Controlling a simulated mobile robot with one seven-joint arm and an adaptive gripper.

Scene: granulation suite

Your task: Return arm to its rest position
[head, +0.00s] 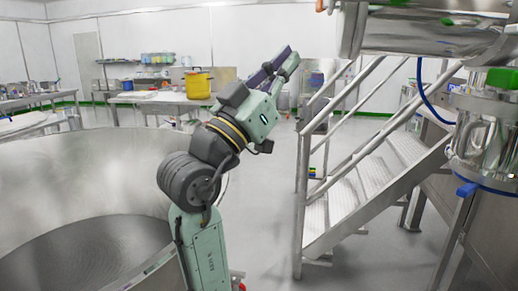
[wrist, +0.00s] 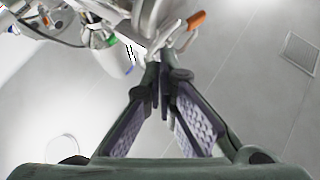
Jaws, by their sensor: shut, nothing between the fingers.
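My gripper (head: 284,60) is at the end of my raised arm, near the middle of the head view, pointing up and to the right. In the wrist view my gripper (wrist: 161,92) has its fingertips together with nothing between them. The fingers show purple ridged inner pads. My arm rises from the lower middle of the head view, beside a large open steel vessel (head: 75,160). The gripper is in the air, left of the metal stairs, and appears to touch nothing.
Metal stairs with railings (head: 345,195) stand to the right. Steel process equipment (head: 435,32) hangs at the upper right, with a blue hose (head: 425,95). A yellow pot (head: 198,84) sits on a bench behind. Grey floor is clear between the arm and the stairs.

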